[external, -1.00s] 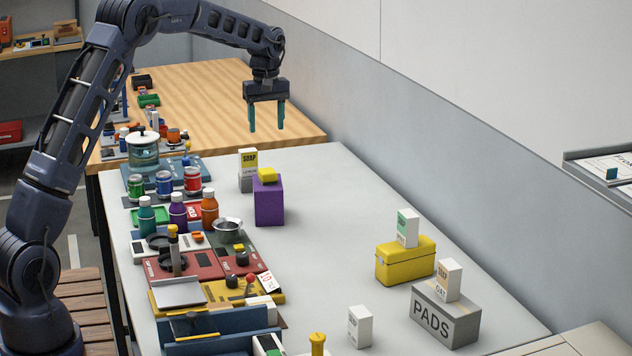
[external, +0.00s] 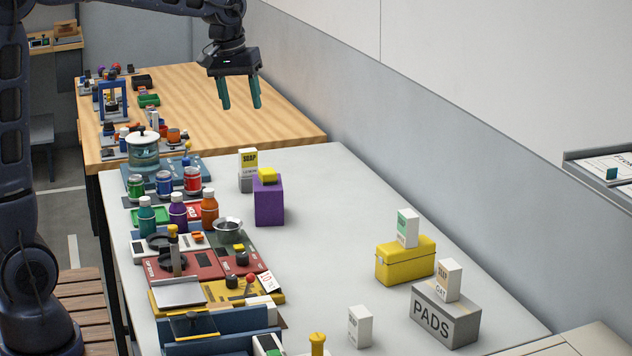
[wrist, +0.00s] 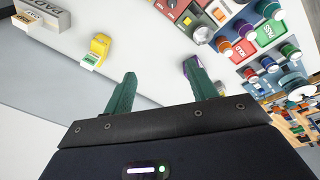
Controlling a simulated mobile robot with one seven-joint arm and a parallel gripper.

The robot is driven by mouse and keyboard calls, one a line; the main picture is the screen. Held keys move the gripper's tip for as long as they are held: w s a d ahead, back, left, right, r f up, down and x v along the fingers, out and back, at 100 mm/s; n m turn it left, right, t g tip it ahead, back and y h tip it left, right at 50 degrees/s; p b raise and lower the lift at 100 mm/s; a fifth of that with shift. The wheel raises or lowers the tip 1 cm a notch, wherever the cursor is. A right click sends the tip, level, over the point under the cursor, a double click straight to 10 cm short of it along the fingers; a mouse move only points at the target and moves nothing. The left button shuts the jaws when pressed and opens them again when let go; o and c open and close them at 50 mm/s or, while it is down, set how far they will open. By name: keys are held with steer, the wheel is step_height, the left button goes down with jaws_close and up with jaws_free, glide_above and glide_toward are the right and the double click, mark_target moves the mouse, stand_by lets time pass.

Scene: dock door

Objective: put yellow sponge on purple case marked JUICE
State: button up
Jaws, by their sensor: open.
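The yellow sponge (external: 267,175) lies on top of the purple case (external: 269,203) on the white table. No marking on the case can be read from this side. My gripper (external: 241,106) is open and empty, up in the air behind and above the case, apart from the sponge. In the wrist view the two green fingers (wrist: 158,85) stand wide apart with nothing between them. A small purple part of the case (wrist: 188,66) shows beside the right finger there; the sponge is hidden in that view.
A white soap box (external: 248,160) stands on a grey block just behind the purple case. A yellow case (external: 405,262) and a grey PADS box (external: 445,316) carry small cartons at the right. Bottles, jars and a metal bowl (external: 228,228) crowd the left side. The table's middle is clear.

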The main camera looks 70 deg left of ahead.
steer(key=s+d+m+t, duration=0.1)
steer(key=s+d+m, duration=0.4)
steer(key=s+d, duration=0.85)
steer(key=s+d+f+m, duration=0.2)
steer(key=s+d, duration=0.1)
steer(key=s, duration=0.4)
steer(key=s+d+f+m+t, duration=0.1)
steer(key=s+d+f+m, duration=0.1)
steer(key=s, duration=0.5)
steer(key=shift+s+d+f+m+t, duration=0.25)
steer(key=shift+d+f+m, duration=0.2)
steer(key=shift+f, duration=0.25)
